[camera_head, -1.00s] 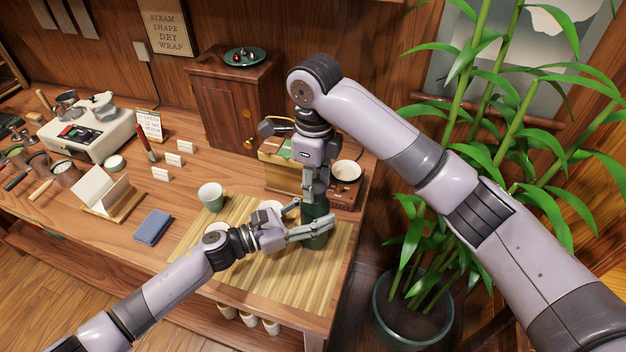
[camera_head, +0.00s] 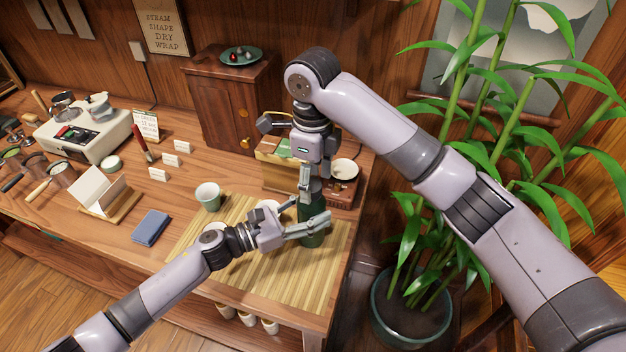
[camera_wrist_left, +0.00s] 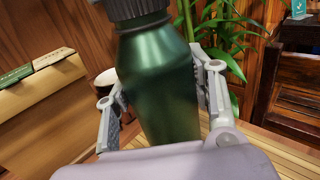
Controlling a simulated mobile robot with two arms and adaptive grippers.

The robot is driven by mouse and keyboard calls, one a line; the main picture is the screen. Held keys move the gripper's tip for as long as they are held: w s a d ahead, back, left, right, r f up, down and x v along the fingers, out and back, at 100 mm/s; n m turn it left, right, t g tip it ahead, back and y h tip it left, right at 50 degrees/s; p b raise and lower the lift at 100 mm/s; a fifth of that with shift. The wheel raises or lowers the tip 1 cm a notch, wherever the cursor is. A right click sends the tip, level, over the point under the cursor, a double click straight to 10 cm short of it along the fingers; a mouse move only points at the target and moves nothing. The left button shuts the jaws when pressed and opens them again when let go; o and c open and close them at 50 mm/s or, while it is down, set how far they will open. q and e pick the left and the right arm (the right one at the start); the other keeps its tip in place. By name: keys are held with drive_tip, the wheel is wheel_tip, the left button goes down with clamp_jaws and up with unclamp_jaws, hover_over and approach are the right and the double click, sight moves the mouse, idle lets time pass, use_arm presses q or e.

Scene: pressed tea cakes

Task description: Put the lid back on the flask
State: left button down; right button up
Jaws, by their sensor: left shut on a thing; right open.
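The green flask (camera_head: 312,237) stands upright near the right end of the bamboo mat; it also fills the middle of the left wrist view (camera_wrist_left: 160,80). My left gripper (camera_head: 311,214) is shut around its body, one finger on each side. A dark grey ribbed piece, seemingly the lid (camera_wrist_left: 136,9), sits on the flask's top in the left wrist view, its upper part cut off by the frame edge. My right gripper (camera_head: 313,184) points down over the flask's top with its fingers open. I cannot tell whether they touch the lid.
A pale cup (camera_head: 208,196) stands at the mat's (camera_head: 305,285) back left edge. A wooden box (camera_head: 280,178) and a cup (camera_head: 345,170) on a brown stand are close behind the flask. A potted plant (camera_head: 410,310) stands right of the table.

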drive_tip(key=shift+r, duration=1.85)
drive_tip(key=shift+c, duration=0.5)
